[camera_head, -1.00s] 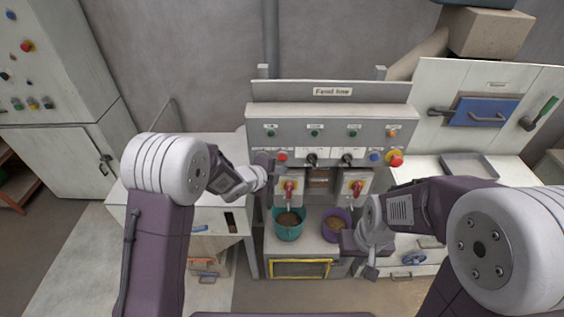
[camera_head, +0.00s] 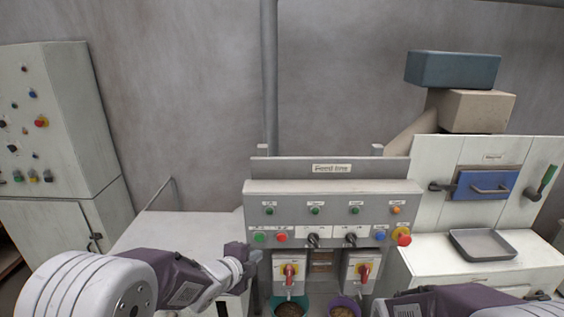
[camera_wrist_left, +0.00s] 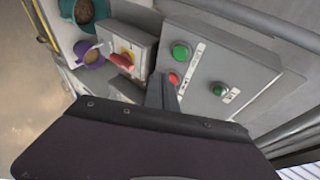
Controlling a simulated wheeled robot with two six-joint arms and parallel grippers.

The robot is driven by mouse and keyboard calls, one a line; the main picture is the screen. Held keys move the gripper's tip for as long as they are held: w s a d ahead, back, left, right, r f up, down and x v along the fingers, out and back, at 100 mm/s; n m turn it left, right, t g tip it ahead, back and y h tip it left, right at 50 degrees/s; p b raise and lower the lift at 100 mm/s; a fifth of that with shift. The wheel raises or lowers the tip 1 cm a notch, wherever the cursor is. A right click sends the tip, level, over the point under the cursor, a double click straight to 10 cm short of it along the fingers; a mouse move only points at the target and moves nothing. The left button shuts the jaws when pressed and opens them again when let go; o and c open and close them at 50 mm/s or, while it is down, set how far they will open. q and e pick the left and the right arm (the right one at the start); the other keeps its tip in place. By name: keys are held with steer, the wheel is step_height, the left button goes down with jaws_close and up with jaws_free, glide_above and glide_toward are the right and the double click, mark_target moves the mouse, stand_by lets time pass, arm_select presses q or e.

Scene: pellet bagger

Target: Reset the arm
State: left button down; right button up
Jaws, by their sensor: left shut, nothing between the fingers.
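My left arm comes in from the lower left in the head view. Its gripper (camera_head: 244,262) is shut and empty, just left of the feed line panel (camera_head: 330,200), below the green button (camera_head: 260,237) and red button (camera_head: 281,237). In the left wrist view the closed fingers (camera_wrist_left: 162,92) overlap the panel near the red button (camera_wrist_left: 173,78); I cannot tell whether they touch it. My right arm (camera_head: 470,302) lies along the bottom right edge of the head view; its gripper is out of sight.
A grey tray (camera_head: 483,244) is on the right bench. A control cabinet (camera_head: 60,120) stands left.

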arm_select(q)
steer(key=s+a+f+n+g+y+b, duration=0.1)
steer(key=s+a+f+n+y, duration=0.2)
steer(key=s+a+f+n, duration=0.25)
steer(key=s+a+f+n+g, duration=0.2)
steer(key=s+f+n+g, duration=0.2)
steer(key=s+n, duration=0.4)
steer(key=s+a+f+n+g+y, duration=0.1)
steer(key=s+a+f+n+g, duration=0.2)
steer(key=s+n, duration=0.4)
steer(key=s+f+g, duration=0.1)
steer(key=s, duration=0.2)
steer(key=shift+s+n+g, duration=0.3)
steer(key=shift+n+g, duration=0.05)
steer(key=shift+g, duration=0.05)
steer(key=shift+a, duration=0.1)
